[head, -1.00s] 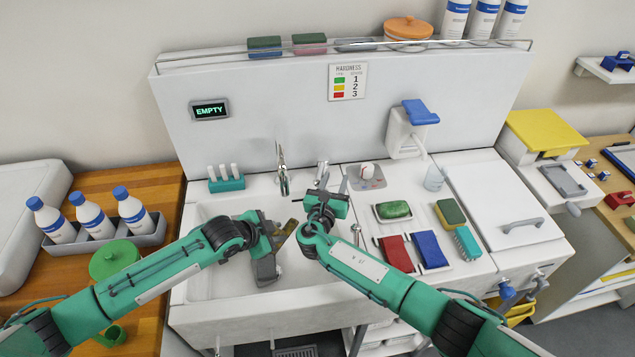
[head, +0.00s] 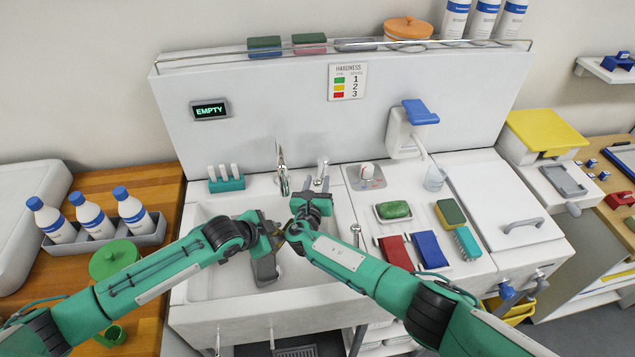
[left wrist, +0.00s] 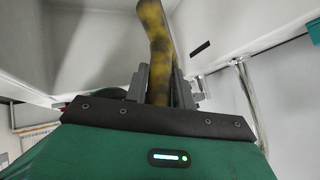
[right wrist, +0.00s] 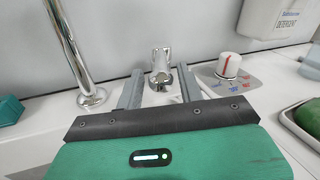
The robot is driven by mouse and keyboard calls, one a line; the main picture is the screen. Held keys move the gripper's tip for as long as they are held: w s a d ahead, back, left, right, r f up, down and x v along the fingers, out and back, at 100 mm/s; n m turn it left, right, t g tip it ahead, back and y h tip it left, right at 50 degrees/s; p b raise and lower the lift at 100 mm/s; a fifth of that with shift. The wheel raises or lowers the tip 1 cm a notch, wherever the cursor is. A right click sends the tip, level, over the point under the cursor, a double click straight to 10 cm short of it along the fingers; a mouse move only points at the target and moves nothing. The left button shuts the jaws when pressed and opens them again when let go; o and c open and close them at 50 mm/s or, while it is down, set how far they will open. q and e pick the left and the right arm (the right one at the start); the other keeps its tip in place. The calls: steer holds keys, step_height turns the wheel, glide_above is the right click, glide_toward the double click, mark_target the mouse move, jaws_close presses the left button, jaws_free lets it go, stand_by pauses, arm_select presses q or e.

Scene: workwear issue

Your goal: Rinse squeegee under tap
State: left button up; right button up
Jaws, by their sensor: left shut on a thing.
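My left gripper (head: 272,240) is over the white sink basin (head: 228,283), shut on the squeegee. The squeegee's mottled yellow and black handle (left wrist: 156,35) rises between the fingers in the left wrist view; its other end is hidden. The chrome tap spout (head: 282,170) stands at the back of the sink; its base also shows in the right wrist view (right wrist: 72,45). My right gripper (head: 317,187) is open and empty. Its parted fingers point at the short chrome tap lever (right wrist: 161,68), which shows between them; contact cannot be told. No water is visible.
A teal holder (head: 226,184) stands behind the basin, left of the spout. A dial knob (head: 366,171), green soap (head: 393,210), red cloth (head: 396,252) and blue cloth (head: 430,249) are right of the sink. A wall display (head: 209,110) reads EMPTY.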

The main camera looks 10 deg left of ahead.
steer(key=shift+w+d, duration=0.1)
steer(key=shift+w, duration=0.15)
steer(key=shift+c, duration=0.5)
jaws_close()
steer(key=d+n+y, duration=0.1)
steer(key=y, duration=0.1)
steer(key=d+n+y, duration=0.1)
steer(key=y, duration=0.1)
steer(key=shift+n, duration=0.3)
steer(key=shift+o, duration=0.5)
jaws_free()
steer(key=shift+d, duration=0.1)
